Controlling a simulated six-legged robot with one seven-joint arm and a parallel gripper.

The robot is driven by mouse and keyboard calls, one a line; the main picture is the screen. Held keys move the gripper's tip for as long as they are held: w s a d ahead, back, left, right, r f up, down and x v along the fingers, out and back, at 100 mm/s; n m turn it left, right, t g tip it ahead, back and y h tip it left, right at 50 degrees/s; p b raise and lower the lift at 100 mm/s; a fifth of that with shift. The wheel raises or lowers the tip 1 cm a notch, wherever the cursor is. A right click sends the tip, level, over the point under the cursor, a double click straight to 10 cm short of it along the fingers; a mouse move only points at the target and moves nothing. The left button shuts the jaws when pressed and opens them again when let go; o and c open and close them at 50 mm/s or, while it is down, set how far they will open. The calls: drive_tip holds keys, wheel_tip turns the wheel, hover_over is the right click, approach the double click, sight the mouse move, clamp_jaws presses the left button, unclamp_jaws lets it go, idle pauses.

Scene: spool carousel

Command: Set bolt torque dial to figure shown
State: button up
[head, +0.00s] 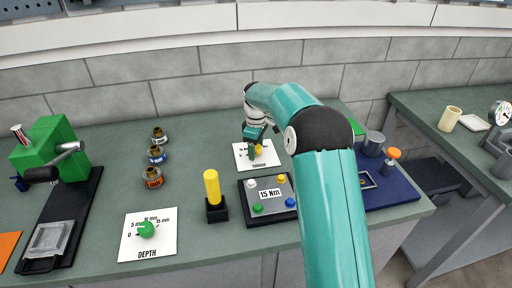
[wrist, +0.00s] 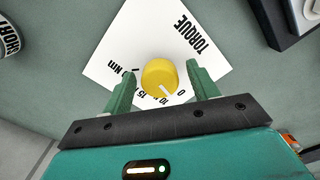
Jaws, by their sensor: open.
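The yellow torque dial (wrist: 158,74) sits on a white card (wrist: 125,45) marked TORQUE, with a scale reading 0, 10, 15 and a partly hidden Nm figure. Its white pointer line slants down to the right, toward the low end between 0 and 10. My gripper (wrist: 159,70) is open, its green fingers on either side of the dial with gaps visible. In the head view my gripper (head: 253,147) is over the torque card (head: 243,161). A plate reading 15 Nm (head: 270,194) lies on a dark panel with coloured knobs.
A DEPTH card (head: 133,240) with a green dial (head: 146,229) lies at front left. A yellow cylinder (head: 212,187) stands in a black base. Several small spools (head: 153,177) stand left of centre. A green press (head: 50,150) is far left. A blue tray (head: 402,192) is right.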

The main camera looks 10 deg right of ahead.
drive_tip(key=shift+c, duration=0.2)
drive_tip(key=c, duration=0.9)
drive_tip(key=shift+c, duration=0.2)
drive_tip(key=m, duration=0.4)
drive_tip(key=shift+r, duration=0.1)
drive_tip(key=m, duration=0.8)
drive_tip(key=shift+m, duration=1.8)
